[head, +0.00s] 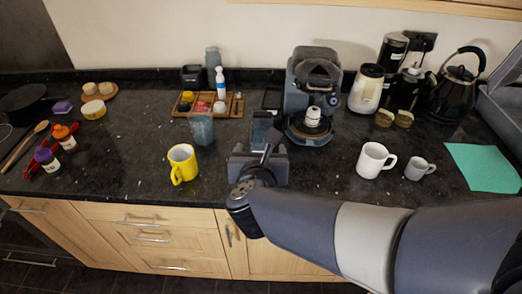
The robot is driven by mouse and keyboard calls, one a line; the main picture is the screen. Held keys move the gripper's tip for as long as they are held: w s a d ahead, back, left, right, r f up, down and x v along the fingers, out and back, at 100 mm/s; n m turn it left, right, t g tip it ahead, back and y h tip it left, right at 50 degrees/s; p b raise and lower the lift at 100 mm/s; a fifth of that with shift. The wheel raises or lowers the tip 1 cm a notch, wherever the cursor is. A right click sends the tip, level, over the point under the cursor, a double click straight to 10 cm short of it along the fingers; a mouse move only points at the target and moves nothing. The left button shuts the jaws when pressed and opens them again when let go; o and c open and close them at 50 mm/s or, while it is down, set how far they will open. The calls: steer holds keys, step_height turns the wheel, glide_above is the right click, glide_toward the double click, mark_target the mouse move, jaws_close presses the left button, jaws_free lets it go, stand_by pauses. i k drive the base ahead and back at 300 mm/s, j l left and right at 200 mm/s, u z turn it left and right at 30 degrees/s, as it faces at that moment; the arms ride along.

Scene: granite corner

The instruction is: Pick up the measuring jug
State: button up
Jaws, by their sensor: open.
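Two clear bluish vessels stand on the dark granite counter, and I cannot tell for certain which is the measuring jug. One clear vessel (201,129) stands in front of the wooden tray. The other clear vessel (262,125) stands left of the coffee machine, with its lower part hidden behind my gripper. My gripper (259,160) is open in front of this second vessel, near the counter's front edge. I see no object held in it. Its fingertips are hard to make out from behind.
A yellow mug (182,164) stands left of my gripper. A white mug (373,160) and a grey mug (417,169) stand to the right. The coffee machine (313,80) and a wooden tray (233,108) with small items are behind. Counter between the yellow mug and my gripper is clear.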

mark_target(200, 119)
steer(key=i+j+z, duration=0.2)
steer(key=j, duration=0.75)
steer(key=j+z, duration=0.25)
steer(key=j, duration=0.65)
